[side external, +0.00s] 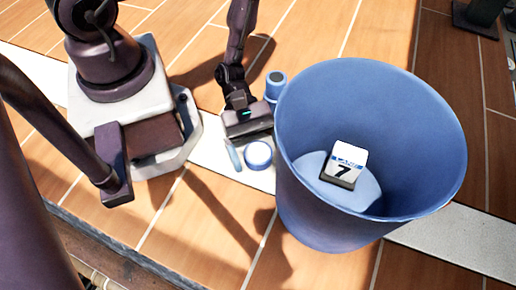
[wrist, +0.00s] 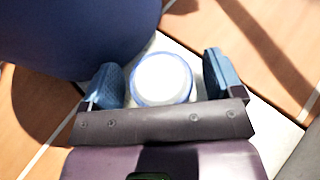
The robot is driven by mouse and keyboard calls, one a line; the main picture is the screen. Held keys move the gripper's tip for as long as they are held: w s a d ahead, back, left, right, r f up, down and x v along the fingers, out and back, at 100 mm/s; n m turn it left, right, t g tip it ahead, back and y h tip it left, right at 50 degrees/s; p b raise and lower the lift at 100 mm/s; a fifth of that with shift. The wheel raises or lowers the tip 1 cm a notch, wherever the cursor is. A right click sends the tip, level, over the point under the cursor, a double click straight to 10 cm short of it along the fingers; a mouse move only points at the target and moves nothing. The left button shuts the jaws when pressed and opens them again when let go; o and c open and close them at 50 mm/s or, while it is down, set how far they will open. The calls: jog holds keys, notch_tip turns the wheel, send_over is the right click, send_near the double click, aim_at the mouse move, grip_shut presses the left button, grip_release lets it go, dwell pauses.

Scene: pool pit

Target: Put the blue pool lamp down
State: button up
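The blue pool lamp (side external: 258,155) is a short round piece with a pale face and a blue rim. It appears to rest on the white floor strip, just left of the big blue bucket. In the wrist view the lamp (wrist: 163,78) lies between the two blue fingers of my gripper (wrist: 164,82), with a narrow gap on each side. My gripper (side external: 252,153) is open and points down at the lamp in the side view. One finger shows left of the lamp there; the other is hard to make out.
The blue bucket (side external: 300,205) stands close to the right of the lamp, holding a white "LANE 7" block (side external: 344,165). A small blue cylinder (side external: 275,84) stands behind my gripper, against the bucket. Orange tiled floor (side external: 205,215) in front is clear.

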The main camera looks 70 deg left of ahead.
jog(key=shift+a+r, duration=0.2)
jog(key=shift+a, duration=0.05)
jog(key=shift+o, duration=0.3)
jog(key=v, duration=1.1)
jog(key=shift+a+r, duration=0.15)
jog(key=shift+a, duration=0.1)
